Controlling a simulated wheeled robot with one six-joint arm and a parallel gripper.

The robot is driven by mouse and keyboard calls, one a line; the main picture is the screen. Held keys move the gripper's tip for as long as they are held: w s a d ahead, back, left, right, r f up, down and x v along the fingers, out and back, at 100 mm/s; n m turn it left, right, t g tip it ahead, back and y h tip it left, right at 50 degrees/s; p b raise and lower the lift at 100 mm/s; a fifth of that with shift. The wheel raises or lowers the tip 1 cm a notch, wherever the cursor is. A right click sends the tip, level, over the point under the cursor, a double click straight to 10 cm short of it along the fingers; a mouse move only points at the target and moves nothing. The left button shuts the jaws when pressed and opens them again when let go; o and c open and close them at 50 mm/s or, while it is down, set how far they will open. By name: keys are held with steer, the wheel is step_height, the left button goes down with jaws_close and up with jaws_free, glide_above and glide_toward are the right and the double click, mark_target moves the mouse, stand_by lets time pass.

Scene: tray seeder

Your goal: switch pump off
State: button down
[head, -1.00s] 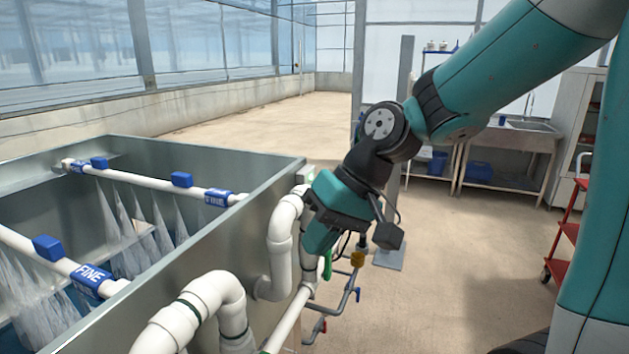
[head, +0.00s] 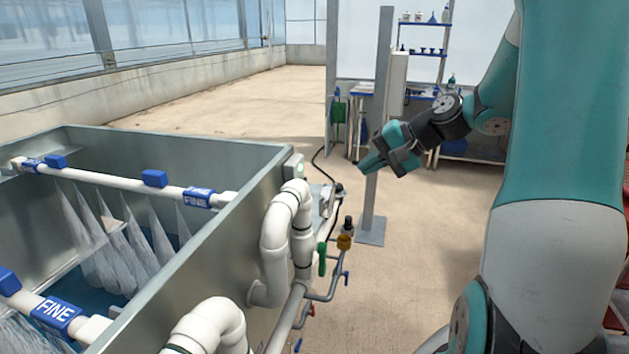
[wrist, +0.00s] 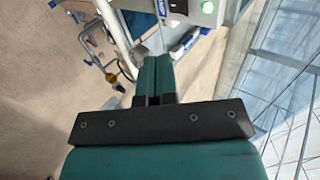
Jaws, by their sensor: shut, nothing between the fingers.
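A small light-grey control box (head: 294,166) with a lit green lamp is fixed to the outside of the metal tank (head: 245,215) at its far right corner. The wrist view shows the box (wrist: 218,18) at the top edge, with the green lamp and a dark switch, partly cut off. Which way the switch is set I cannot tell. My gripper (head: 364,166) is shut and empty, in the air to the right of the box and apart from it. Its closed fingers (wrist: 154,62) point toward the box's side in the wrist view. Water fans spray from the tank's pipes.
A grey post (head: 378,120) stands behind my gripper. Open floor lies to the right and behind.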

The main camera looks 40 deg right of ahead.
steer(key=w+a+r+p+x, duration=0.1)
steer(key=p+x, duration=0.3)
steer(key=x, duration=0.8)
steer(key=shift+w+a+r+p, duration=0.2)
steer(key=shift+w+r+p, duration=0.15)
steer(key=shift+r, duration=0.2)
